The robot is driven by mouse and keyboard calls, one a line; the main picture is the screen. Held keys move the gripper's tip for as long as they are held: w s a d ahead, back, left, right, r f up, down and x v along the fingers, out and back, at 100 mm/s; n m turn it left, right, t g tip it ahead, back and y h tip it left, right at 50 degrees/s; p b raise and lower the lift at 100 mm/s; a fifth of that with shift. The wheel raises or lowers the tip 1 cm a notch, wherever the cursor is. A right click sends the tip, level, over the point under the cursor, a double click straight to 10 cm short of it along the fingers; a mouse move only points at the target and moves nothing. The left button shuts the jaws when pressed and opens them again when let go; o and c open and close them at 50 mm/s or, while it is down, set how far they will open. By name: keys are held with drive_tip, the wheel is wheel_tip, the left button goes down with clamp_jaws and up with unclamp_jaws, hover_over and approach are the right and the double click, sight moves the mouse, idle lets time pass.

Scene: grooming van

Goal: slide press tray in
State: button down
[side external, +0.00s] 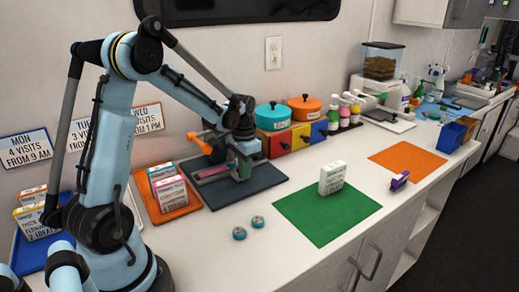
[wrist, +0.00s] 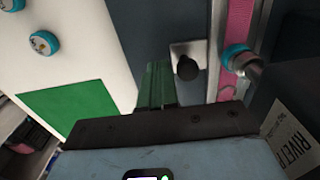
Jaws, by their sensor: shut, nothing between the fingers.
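The press (side external: 204,160) stands on a dark slab beside the wall, with an orange lever at its top left. A pink strip shows along it, and in the wrist view (wrist: 265,25). What looks like the press tray's front is a pale metal plate (wrist: 187,85) with a black knob (wrist: 187,67). My gripper (side external: 242,172) hangs low over the slab at the press's right end. Its green fingers (wrist: 157,85) are shut and empty, just left of the knob in the wrist view. I cannot tell if they touch the plate. My gripper partly hides the tray in the side view.
An orange tray with boxes (side external: 168,205) stands left of the slab. Colored drawers with pots (side external: 290,135) stand behind my gripper. Two teal-rimmed discs (side external: 248,228) lie in front. A green mat (side external: 310,225) with a white box (side external: 331,178) lies to the right.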

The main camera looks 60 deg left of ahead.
drive_tip(key=shift+d, duration=0.9)
wheel_tip(320, 180, up, 7)
drive_tip(key=s+d+r+t, duration=0.1)
drive_tip(key=s+d+t, duration=0.2)
drive_tip(key=d, duration=0.5)
drive_tip(key=s+d+r+t, duration=0.2)
drive_tip(key=s+d+t, duration=0.2)
drive_tip(key=d, duration=0.4)
drive_tip(key=shift+s+d+r, duration=0.2)
drive_tip(key=shift+s+d, duration=0.1)
drive_tip(key=shift+d, duration=0.1)
